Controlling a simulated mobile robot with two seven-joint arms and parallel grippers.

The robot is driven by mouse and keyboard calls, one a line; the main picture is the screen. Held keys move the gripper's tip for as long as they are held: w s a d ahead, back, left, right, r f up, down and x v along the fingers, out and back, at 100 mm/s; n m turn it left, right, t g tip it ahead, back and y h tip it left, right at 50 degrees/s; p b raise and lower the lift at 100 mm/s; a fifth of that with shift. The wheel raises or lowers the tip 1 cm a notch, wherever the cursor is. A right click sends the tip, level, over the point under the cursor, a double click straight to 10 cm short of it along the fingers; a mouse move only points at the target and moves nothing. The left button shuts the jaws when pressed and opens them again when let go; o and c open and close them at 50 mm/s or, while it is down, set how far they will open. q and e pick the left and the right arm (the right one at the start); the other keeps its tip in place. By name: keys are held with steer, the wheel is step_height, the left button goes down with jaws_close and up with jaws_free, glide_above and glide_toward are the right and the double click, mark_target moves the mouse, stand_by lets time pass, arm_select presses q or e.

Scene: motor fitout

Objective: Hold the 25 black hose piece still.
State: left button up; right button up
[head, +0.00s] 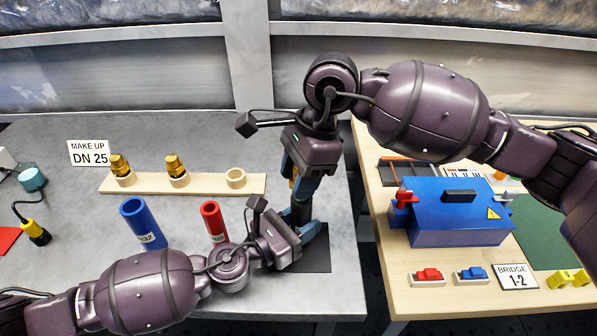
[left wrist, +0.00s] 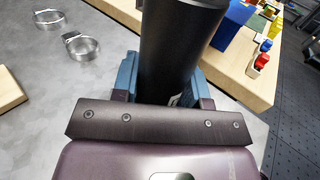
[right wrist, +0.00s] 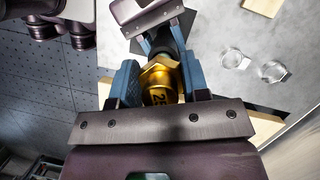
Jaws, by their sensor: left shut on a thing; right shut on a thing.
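The black hose piece (head: 301,213) stands upright near the table's right edge, over a dark mat (head: 319,261). My left gripper (head: 308,233) is shut around it low down; the hose also fills the middle of the left wrist view (left wrist: 180,50). My right gripper (head: 297,178) is above, pointing down, shut on a brass fitting (right wrist: 160,84) marked 25. In the right wrist view the fitting lies in line with the hose (right wrist: 172,42). I cannot tell whether it is inside the hose end. The hose's lower end is mostly hidden by my left gripper.
A wooden rack (head: 205,184) holds two brass fittings and one empty ring. A blue tube (head: 142,222) and a red tube (head: 213,222) stand in front. A "MAKE UP DN 25" sign (head: 90,153) is behind. Two metal clamps (left wrist: 80,46) lie on the table. Another table with a blue box (head: 452,215) is right.

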steer(key=shift+f, duration=1.4)
steer(key=o, duration=1.4)
steer(key=shift+r, duration=3)
arm_select(q)
steer(key=o, duration=1.7)
steer(key=shift+c, duration=0.2)
steer(key=shift+s+a, duration=0.1)
